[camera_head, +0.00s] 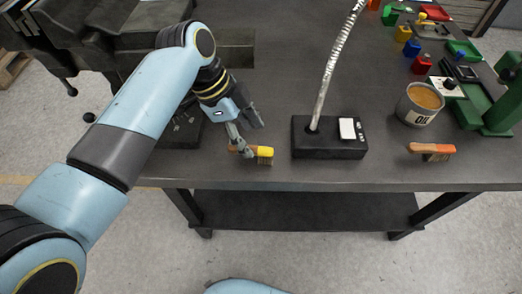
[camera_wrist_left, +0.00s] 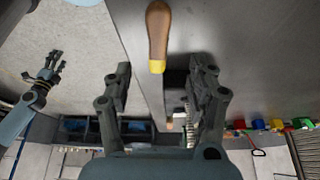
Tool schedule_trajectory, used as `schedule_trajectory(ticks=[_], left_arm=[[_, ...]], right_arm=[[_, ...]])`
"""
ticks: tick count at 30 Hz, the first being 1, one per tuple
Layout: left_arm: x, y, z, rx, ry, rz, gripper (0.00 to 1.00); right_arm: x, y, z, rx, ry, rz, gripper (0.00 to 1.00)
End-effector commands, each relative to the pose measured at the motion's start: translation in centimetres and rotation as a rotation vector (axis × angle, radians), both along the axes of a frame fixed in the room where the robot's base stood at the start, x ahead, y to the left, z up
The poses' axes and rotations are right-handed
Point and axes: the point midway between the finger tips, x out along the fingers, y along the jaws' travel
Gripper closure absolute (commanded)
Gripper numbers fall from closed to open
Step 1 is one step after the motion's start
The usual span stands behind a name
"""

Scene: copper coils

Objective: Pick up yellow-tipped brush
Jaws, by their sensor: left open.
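The yellow-tipped brush (camera_head: 265,151) lies near the front edge of the dark table, its wooden handle pointing left. My left gripper (camera_head: 246,132) is just above and behind its handle, with one finger overlapping the handle in the head view. In the left wrist view, the brush (camera_wrist_left: 158,35) shows as a brown handle with a yellow end, beyond the open fingers (camera_wrist_left: 157,88) and roughly in line with the gap between them. No grip on the brush is visible. My right gripper (camera_wrist_left: 48,68) shows small at the left of the wrist view; its opening is unclear.
A black box (camera_head: 325,150) with a braided metal hose rising from it stands right of the brush. Colored bins (camera_head: 411,48) line the right side. The table's front edge is close.

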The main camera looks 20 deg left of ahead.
Motion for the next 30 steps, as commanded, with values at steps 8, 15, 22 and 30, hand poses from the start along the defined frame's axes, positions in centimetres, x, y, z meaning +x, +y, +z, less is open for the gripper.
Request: schedule_trajectory(ticks=[8,15,22,30], left_arm=[[-0.1,-1.5,-2.7,0.0,0.003,0.001,0.42],[0.1,-2.5,-5.2,0.001,-0.001,0.002,0.42],[0.1,-2.5,-5.3,0.002,-0.002,0.002,0.44],[0.1,-2.5,-5.3,0.002,-0.001,0.002,0.79]], right_arm=[[0.0,0.5,0.3,0.005,0.0,-0.002,0.46],[-0.1,0.2,0.1,0.003,0.001,-0.001,0.46],[-0.1,-0.1,0.2,-0.001,0.001,0.001,0.46],[-0.1,-0.2,0.2,-0.003,0.001,0.001,0.46]])
